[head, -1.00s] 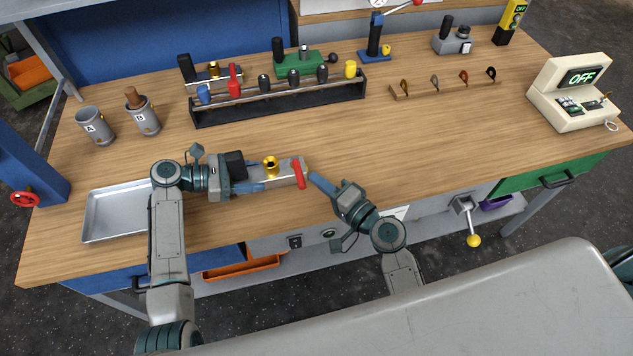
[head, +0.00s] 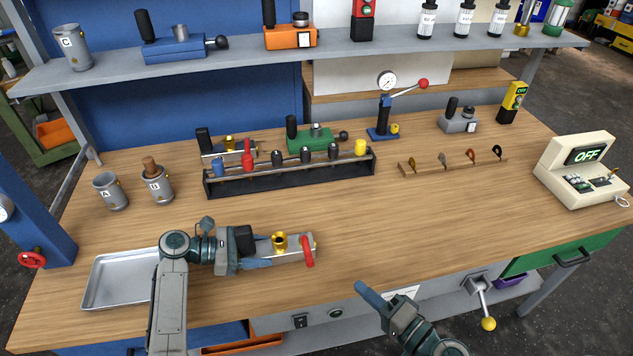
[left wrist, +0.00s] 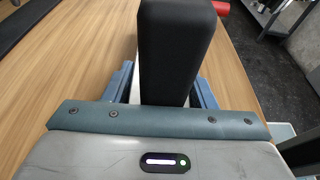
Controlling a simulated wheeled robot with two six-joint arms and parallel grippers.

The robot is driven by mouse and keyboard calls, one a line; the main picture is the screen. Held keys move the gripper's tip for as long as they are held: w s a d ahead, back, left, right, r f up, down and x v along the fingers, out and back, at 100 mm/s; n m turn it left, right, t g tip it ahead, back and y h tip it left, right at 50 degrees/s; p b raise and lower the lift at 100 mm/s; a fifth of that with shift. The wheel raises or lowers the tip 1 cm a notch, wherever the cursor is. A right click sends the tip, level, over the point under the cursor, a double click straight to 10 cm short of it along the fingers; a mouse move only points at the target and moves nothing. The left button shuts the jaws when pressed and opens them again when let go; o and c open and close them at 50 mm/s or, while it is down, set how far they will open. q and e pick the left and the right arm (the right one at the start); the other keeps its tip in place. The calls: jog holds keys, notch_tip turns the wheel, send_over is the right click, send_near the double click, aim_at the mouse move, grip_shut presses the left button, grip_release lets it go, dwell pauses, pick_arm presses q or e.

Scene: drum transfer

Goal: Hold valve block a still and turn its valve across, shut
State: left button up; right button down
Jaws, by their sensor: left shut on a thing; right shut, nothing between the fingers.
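The valve block (head: 290,256) is a grey block with a black grip (head: 244,239), a gold port (head: 280,241) and a red lever (head: 308,250) at its right end. I take it for valve block a; I can read no letter on it. The red lever lies across the block's length. My left gripper (head: 252,250) is shut on the block at the black grip, which stands between the fingers in the left wrist view (left wrist: 172,50). My right gripper (head: 366,293) is shut and empty, apart from the lever, near the table's front edge.
A metal tray (head: 100,284) lies at the left front. A black rack (head: 290,174) with several coloured tools stands behind the block, with another gold-ported block (head: 215,152) behind it. A cream OFF box (head: 580,175) stands at the right. The table's centre right is clear.

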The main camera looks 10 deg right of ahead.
pick_arm(q)
jog(key=o, duration=0.8)
jog(key=shift+o, duration=0.2)
jog(key=shift+a, duration=0.1)
